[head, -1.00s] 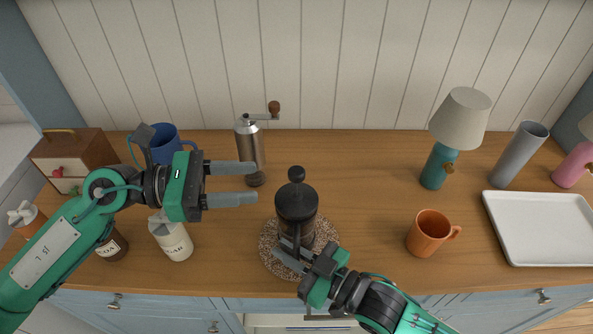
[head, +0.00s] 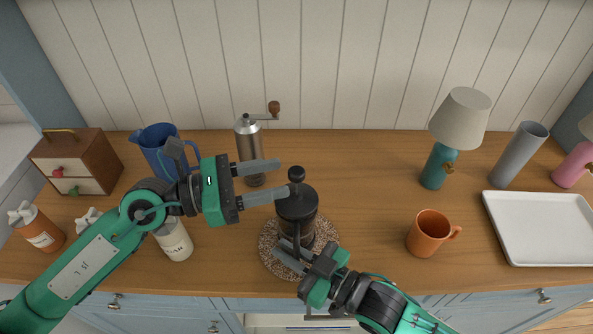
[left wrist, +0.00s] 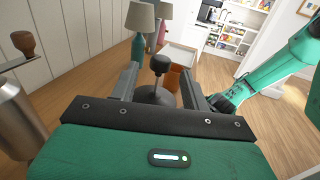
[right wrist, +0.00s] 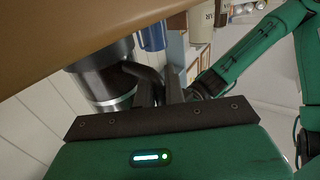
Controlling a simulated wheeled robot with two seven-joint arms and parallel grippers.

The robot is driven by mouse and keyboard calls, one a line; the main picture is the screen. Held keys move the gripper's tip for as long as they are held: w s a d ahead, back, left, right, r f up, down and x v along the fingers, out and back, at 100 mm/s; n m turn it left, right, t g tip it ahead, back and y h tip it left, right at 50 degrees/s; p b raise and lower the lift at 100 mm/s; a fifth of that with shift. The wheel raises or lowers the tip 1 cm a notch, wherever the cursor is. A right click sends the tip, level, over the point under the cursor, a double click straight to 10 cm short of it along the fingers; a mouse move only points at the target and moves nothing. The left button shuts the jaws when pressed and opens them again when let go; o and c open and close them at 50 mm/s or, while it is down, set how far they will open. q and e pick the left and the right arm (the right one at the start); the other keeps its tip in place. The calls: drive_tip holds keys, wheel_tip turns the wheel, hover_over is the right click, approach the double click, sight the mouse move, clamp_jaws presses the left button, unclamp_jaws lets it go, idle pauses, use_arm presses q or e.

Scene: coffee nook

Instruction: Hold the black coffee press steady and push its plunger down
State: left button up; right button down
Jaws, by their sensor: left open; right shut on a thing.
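The black coffee press (head: 297,212) stands upright on a round speckled mat (head: 270,260). Its plunger knob (head: 296,174) stands above the lid on a short rod. My left gripper (head: 279,179) is open, its fingers pointing right, with the tips just left of the knob and near its height. In the left wrist view the knob (left wrist: 160,64) shows between the two fingers, beyond the palm. My right gripper (head: 287,255) is shut on the handle of the press at its front. In the right wrist view the fingers close on the dark handle (right wrist: 146,74).
A coffee grinder (head: 250,152) stands behind my left gripper. A blue pitcher (head: 158,150), a wooden drawer box (head: 77,163) and jars are at left. An orange mug (head: 430,234), teal lamp (head: 440,163), grey cylinder (head: 518,155) and white tray (head: 545,228) are at right.

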sight(296, 170)
use_arm(q)
drive_tip(key=shift+x, duration=2.5)
drive_tip(key=shift+f, duration=0.1)
clamp_jaws()
